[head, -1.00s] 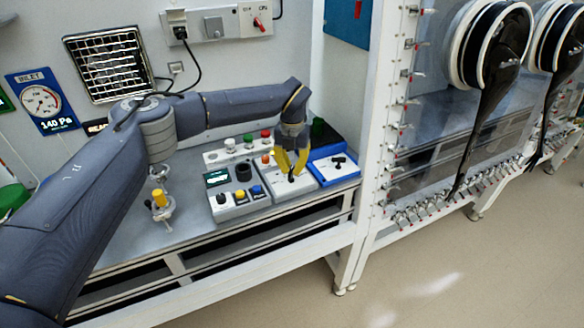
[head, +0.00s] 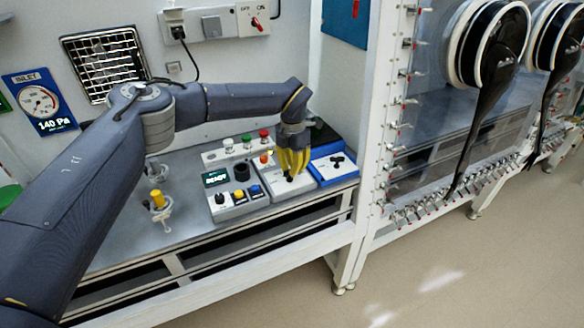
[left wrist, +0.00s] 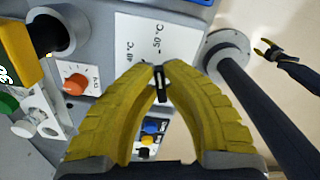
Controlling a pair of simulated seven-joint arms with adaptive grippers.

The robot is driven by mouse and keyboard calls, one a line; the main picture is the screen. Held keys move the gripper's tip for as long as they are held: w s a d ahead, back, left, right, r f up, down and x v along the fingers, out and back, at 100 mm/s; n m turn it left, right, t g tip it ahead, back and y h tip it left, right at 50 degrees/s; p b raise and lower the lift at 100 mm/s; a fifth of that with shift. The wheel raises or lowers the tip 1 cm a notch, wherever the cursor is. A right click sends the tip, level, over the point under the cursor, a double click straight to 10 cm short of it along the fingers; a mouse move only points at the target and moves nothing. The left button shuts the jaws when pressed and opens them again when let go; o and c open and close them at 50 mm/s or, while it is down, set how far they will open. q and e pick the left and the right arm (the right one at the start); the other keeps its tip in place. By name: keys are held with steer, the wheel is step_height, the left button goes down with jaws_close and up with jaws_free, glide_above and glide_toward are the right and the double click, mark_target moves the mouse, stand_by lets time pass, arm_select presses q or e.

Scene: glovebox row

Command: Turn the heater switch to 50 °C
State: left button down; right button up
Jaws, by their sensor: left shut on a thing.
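The heater switch (left wrist: 161,84) is a black knob on a white panel (left wrist: 137,30) marked 40 °C and 50 °C. In the head view the heater box (head: 293,189) stands between a grey control box and a blue box. My left gripper (head: 293,174) points down at it. In the left wrist view its yellow fingers (left wrist: 160,82) are closed on the knob from both sides and hide part of it. I cannot tell exactly which mark the knob points to. My right gripper (left wrist: 262,47) shows small in the left wrist view, its fingertips apart and empty.
The grey control box (head: 238,207) with several buttons sits left of the heater box, the blue box (head: 333,170) right of it. A yellow-topped valve (head: 159,200) stands further left. The frame post (head: 370,150) is at the right.

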arm_select(q)
steer(key=shift+m, duration=0.3)
stand_by(0.4)
steer(key=c, duration=1.5)
jaws_free()
steer(key=shift+r, duration=0.1)
step_height(320, 180, up, 12)
steer(key=shift+f, duration=0.1)
steer(key=shift+s+f, duration=0.1)
